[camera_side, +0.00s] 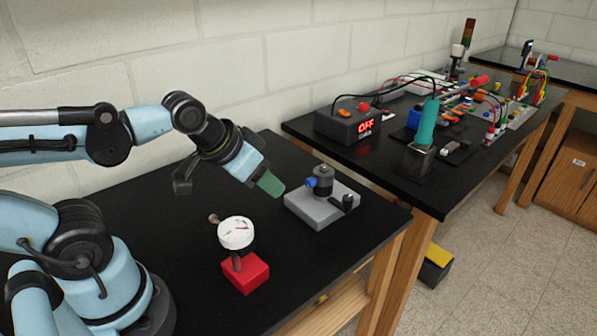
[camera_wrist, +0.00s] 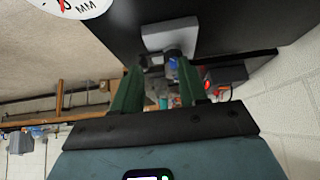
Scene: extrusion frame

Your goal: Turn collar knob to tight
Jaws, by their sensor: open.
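A blue knob (camera_side: 312,183) sticks out from the side of a dark upright post or collar (camera_side: 323,179), which stands on a grey base plate (camera_side: 312,212) on the black bench. My gripper (camera_side: 270,185) has green fingers and is in the air to the left of the knob, apart from it. In the wrist view, the green fingers of my gripper (camera_wrist: 158,72) are spread with nothing held between them. The blue knob (camera_wrist: 172,64) shows beyond the gap between the fingertips, below the grey plate (camera_wrist: 168,36). Any tight mark is too small to see.
A white dial gauge (camera_side: 236,232) on a red base (camera_side: 246,275) stands near my gripper, toward the front. A small dark handle (camera_side: 348,203) sits on the plate's right. A second bench carries a box reading OFF (camera_side: 347,122). The front bench has bare space around the plate.

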